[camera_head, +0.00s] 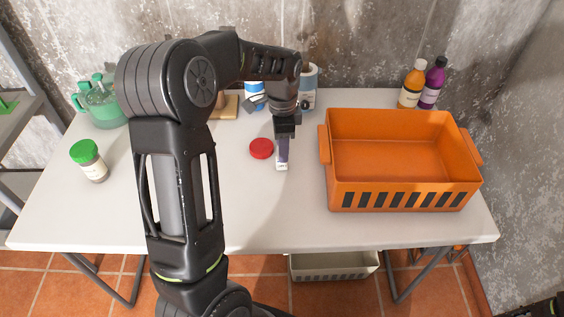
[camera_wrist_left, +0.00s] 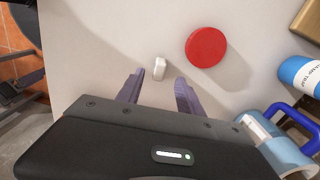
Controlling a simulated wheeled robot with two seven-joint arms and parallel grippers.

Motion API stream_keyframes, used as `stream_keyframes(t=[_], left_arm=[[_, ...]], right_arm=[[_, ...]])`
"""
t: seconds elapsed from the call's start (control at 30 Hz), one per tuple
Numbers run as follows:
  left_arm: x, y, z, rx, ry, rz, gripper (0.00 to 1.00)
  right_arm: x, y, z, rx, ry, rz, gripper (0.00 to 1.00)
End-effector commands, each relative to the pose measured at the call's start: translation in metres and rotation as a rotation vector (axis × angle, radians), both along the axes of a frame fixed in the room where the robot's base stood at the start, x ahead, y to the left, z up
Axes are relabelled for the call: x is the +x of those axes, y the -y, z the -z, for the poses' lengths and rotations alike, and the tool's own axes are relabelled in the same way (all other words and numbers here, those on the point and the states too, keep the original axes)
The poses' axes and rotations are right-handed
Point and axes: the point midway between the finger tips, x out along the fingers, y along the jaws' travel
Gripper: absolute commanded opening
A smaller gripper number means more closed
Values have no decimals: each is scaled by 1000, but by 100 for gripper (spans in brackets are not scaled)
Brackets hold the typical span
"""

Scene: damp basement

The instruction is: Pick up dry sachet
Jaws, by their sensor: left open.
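The dry sachet is a small white piece lying on the white table, seen in the left wrist view (camera_wrist_left: 160,68) just ahead of the fingertips, roughly centred between them. In the head view it shows as a small white patch (camera_head: 281,167) under my left gripper (camera_head: 283,158). The left gripper points down with its fingers apart; it also shows in the left wrist view (camera_wrist_left: 160,78), with nothing between the fingers.
A red round lid (camera_head: 261,148) lies close beside the sachet. An orange crate (camera_head: 400,197) stands to the right. A green-lidded jar (camera_head: 89,160) and green jug (camera_head: 99,102) are at the left; two bottles (camera_head: 411,84) (camera_head: 432,84) stand behind the crate. The table's front is clear.

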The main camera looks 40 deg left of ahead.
Motion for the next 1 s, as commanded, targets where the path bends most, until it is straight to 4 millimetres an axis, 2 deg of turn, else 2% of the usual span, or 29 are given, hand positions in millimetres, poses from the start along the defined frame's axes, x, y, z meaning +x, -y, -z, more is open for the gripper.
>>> stream_keyframes(t=[0.17,0.5,1.0], left_arm=[[0,0,5,0,-1,0,44],[-2,0,49,0,-1,0,44],[-2,0,52,0,0,0,44]], right_arm=[[0,0,-2,0,0,0,84],[0,0,-7,0,0,0,84],[0,0,-7,0,0,0,84]])
